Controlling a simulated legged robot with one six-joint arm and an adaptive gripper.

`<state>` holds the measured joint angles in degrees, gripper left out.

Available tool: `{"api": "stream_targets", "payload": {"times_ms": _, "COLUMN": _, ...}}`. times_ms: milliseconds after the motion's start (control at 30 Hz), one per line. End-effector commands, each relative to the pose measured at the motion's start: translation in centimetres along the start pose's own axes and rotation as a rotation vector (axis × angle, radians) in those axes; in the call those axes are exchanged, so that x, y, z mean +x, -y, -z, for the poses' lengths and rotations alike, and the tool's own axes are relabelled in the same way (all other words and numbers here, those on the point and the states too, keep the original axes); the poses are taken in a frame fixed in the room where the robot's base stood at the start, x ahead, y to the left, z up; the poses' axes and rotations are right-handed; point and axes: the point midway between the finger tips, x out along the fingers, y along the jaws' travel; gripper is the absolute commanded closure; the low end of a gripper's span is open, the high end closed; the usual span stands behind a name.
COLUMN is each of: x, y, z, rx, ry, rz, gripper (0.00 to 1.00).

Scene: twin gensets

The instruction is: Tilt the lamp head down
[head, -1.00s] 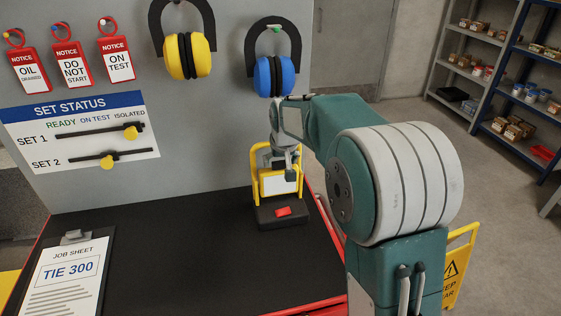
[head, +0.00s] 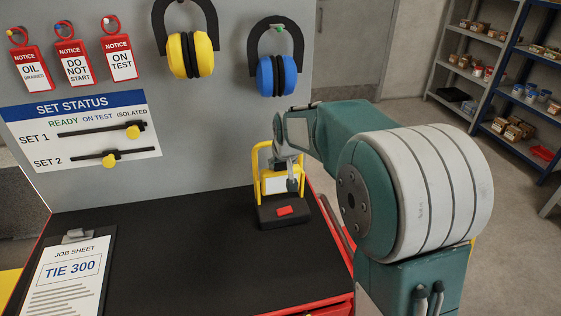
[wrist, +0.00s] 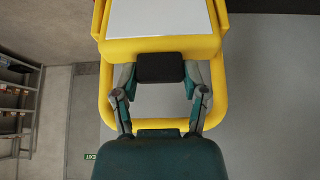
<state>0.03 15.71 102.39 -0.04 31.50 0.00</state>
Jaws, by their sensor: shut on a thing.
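The work lamp stands on the black bench top, with a dark base (head: 284,214) carrying a red button and a yellow frame. Its yellow lamp head (head: 275,184) has a pale panel; it also shows at the top of the wrist view (wrist: 160,46). A black grip block (wrist: 160,68) sits at the head's edge. My gripper (wrist: 160,82) has one finger on each side of this block and is shut on it. In the head view my gripper (head: 291,176) covers part of the lamp head and frame.
A clipboard job sheet (head: 62,275) lies at the bench's left front. Ear defenders (head: 276,75), red tags and a status board (head: 82,130) are on the grey panel behind. The middle of the bench top (head: 170,245) is clear. Shelves (head: 490,70) stand far right.

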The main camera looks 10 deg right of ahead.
Motion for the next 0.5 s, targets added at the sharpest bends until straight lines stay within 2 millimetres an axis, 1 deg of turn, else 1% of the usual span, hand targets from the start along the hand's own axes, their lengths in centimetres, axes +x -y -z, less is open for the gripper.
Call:
{"api": "stream_targets", "payload": {"times_ms": 33, "x": 0.0, "y": 0.0, "z": -0.6, "rx": 0.0, "ry": -0.023, "rz": 0.001, "gripper": 1.0}}
{"api": "stream_targets", "payload": {"times_ms": 500, "x": 0.0, "y": 0.1, "z": -3.1, "rx": 0.0, "ry": -0.357, "rz": 0.001, "gripper": 1.0}}
